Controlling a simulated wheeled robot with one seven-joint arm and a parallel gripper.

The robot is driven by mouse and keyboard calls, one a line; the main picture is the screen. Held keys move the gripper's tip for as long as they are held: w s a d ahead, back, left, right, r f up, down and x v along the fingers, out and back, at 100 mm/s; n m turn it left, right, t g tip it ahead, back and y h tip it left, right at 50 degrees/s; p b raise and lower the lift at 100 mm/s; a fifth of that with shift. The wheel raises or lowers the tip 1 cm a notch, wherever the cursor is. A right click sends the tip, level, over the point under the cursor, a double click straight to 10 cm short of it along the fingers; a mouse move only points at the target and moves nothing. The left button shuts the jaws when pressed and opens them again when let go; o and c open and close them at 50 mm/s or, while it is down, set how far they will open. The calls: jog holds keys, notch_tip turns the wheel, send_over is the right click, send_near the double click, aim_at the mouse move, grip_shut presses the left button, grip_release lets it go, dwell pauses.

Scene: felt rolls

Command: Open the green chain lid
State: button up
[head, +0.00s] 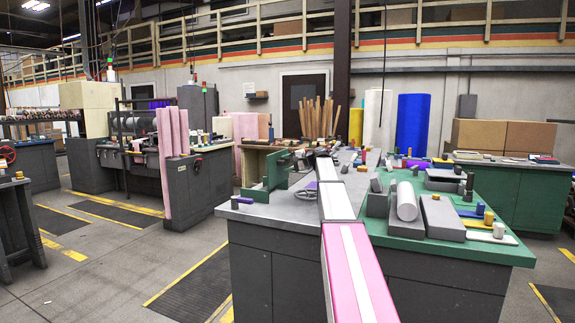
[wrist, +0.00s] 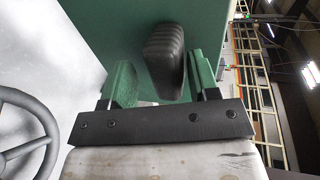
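The green chain lid looks to be the large flat green panel in the wrist view (wrist: 115,30), on the green machine at the table's left side in the head view (head: 276,172). A dark ribbed handle (wrist: 165,58) stands on the panel. My gripper (wrist: 163,82) has its two green fingers apart, one on each side of the handle's near end. A small gap shows at the left finger; I cannot tell whether the right finger touches. In the head view my gripper (head: 299,156) is small, beside the machine's upper part. The lid's hinge side is not clear.
A handwheel (wrist: 25,135) is at the left in the wrist view, below the machine in the head view (head: 306,190). Grey blocks and a roll (head: 406,201) lie on the green bench at right. The grey tabletop (head: 285,208) is mostly clear in front.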

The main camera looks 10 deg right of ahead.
jog(key=v, duration=1.1)
